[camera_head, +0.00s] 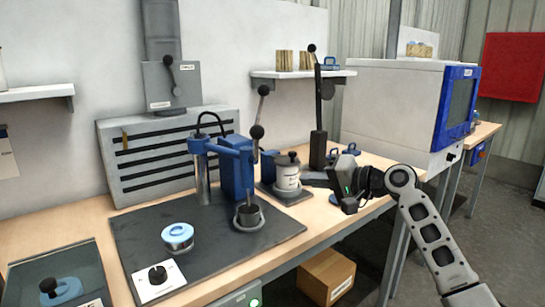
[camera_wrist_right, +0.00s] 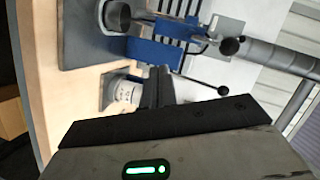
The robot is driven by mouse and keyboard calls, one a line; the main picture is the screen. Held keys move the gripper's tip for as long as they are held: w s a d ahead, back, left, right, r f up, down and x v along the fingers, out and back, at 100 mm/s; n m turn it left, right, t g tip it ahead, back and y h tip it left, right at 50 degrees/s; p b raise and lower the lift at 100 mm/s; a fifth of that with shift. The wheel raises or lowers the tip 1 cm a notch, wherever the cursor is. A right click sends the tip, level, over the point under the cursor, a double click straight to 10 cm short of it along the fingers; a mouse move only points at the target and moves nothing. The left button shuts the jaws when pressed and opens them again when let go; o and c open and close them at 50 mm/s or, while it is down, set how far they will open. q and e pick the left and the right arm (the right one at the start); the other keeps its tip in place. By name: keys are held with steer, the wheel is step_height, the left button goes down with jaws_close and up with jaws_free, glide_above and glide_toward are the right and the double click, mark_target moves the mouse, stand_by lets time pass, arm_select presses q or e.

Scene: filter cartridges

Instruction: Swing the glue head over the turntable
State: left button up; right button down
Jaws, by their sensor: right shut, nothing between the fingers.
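The glue station stands on a dark mat (camera_head: 150,225), with a blue arm (camera_head: 230,148) across a grey post and a blue block (camera_head: 237,180). The blue block also shows in the right wrist view (camera_wrist_right: 155,52). My right gripper (camera_head: 308,178) is shut and empty, right of the station near a white jar (camera_head: 287,178). Its fingers show in the wrist view (camera_wrist_right: 156,88). My left gripper is out of view.
A light blue ringed part (camera_head: 178,236) and a white knob panel (camera_head: 158,279) sit on the mat. A tall black lever press (camera_head: 318,130) stands behind my right gripper. A grey slotted panel (camera_head: 160,150) is behind the station. A cardboard box (camera_head: 326,276) is below the bench.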

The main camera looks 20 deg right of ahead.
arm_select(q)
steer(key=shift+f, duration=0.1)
arm_select(e)
step_height(320, 180, up, 6)
steer(key=w+d+m+t, duration=0.1)
steer(key=d, duration=0.1)
steer(key=shift+w+d+t+y, duration=0.15)
steer(key=shift+d+t+y, duration=0.15)
steer(key=shift+d+y, duration=0.1)
arm_select(q)
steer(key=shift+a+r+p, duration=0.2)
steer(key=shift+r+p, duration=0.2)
steer(key=shift+p, duration=0.75)
arm_select(e)
steer(key=w+a+f, duration=0.2)
steer(key=w+a, duration=0.4)
steer(key=a, duration=0.3)
steer(key=shift+w+a, duration=0.25)
steer(key=shift+a, duration=0.1)
steer(key=shift+f, duration=0.1)
